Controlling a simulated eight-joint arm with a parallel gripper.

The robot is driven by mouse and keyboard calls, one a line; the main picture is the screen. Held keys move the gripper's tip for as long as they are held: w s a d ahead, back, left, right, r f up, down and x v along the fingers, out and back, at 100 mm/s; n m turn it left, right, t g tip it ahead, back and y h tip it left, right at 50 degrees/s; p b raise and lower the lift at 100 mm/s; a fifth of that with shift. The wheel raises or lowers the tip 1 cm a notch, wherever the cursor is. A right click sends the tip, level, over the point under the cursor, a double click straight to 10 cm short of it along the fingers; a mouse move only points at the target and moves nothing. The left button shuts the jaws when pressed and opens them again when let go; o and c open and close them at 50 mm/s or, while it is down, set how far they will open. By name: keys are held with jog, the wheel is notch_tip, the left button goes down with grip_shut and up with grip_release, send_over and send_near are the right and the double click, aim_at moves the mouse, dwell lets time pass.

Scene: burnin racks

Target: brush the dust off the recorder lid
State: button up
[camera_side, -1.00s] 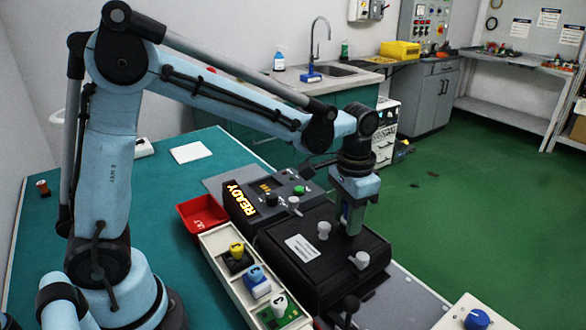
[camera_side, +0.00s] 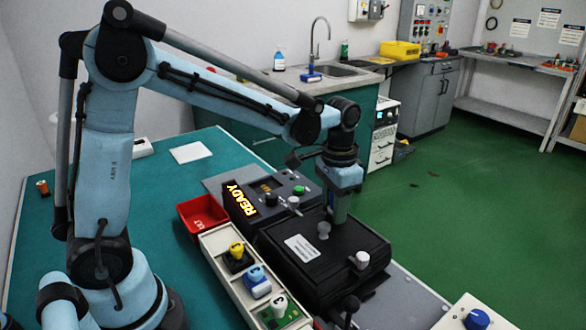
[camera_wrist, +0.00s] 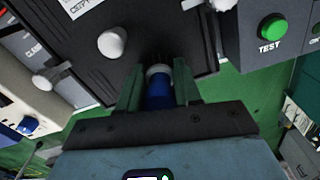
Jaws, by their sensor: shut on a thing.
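The recorder lid (camera_side: 345,262) is a black, flat cover with a white label (camera_side: 302,248) and pale knobs. It fills the upper left of the wrist view (camera_wrist: 60,45). My gripper (camera_side: 338,212) points down over the lid's far part, near a grey knob (camera_side: 323,230). In the wrist view my gripper (camera_wrist: 158,82) is shut on a brush (camera_wrist: 158,92) with a blue handle and a pale collar. Its dark bristles point at the lid near its edge; I cannot tell whether they touch. I cannot make out dust on the lid.
A control panel with a READY display (camera_side: 241,198) and a green TEST button (camera_wrist: 271,28) adjoins the lid. A red bin (camera_side: 203,215) and a white tray (camera_side: 222,254) with yellow, blue and white-topped parts stand to the left. The teal table is mostly clear farther left.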

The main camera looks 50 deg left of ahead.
jog(key=shift+a+r, duration=0.1)
jog(key=shift+a, duration=0.6)
jog(key=shift+r, duration=3.9)
jog(key=shift+s, duration=0.1)
